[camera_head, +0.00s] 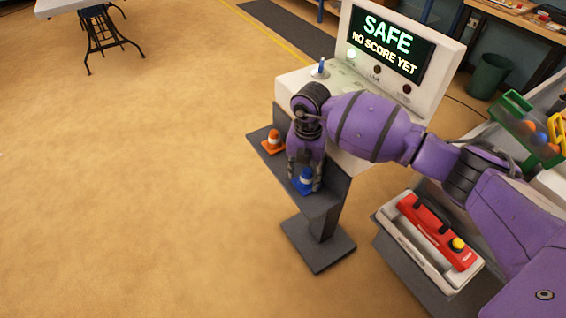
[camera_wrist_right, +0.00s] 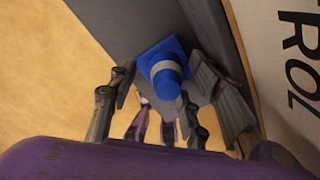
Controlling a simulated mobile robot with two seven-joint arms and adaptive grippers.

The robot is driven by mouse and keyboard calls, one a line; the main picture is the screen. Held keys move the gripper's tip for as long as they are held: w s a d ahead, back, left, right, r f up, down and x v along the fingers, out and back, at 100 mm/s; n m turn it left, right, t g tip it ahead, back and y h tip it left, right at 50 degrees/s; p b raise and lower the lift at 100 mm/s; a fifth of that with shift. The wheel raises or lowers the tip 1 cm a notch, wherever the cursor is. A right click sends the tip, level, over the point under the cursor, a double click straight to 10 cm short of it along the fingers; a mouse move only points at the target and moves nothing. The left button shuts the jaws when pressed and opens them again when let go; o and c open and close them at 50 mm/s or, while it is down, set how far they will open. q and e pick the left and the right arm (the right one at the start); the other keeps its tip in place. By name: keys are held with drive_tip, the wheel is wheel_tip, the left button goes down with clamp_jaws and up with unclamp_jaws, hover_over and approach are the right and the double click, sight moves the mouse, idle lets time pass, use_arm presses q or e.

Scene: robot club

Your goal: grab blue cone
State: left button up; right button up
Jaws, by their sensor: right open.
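The blue cone (camera_head: 305,180) has a white band and stands on a narrow dark grey shelf (camera_head: 327,203) in the head view. My right gripper (camera_head: 304,183) points down over it. In the right wrist view, the blue cone (camera_wrist_right: 165,75) stands upright with its square base on the shelf. The open fingers of my right gripper (camera_wrist_right: 170,90) are on either side of the cone, with a gap visible on the left. I cannot tell whether a finger touches it. My left gripper is in neither view.
An orange cone (camera_head: 272,141) stands farther back on the same shelf. A white console (camera_head: 290,85) with a screen reading "SAFE NO SCORE YET" and a blue-tipped joystick rises behind. A red device with a yellow button (camera_head: 430,228) lies in a white tray (camera_head: 402,240) to the right.

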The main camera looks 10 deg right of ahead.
drive_tip(key=shift+f, duration=0.9)
drive_tip(key=shift+c, duration=0.2)
drive_tip(key=c, duration=0.8)
drive_tip(key=shift+c, duration=1.2)
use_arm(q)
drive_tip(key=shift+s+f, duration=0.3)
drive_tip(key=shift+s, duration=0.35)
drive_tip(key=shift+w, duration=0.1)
use_arm(e)
drive_tip(key=shift+r, duration=0.1)
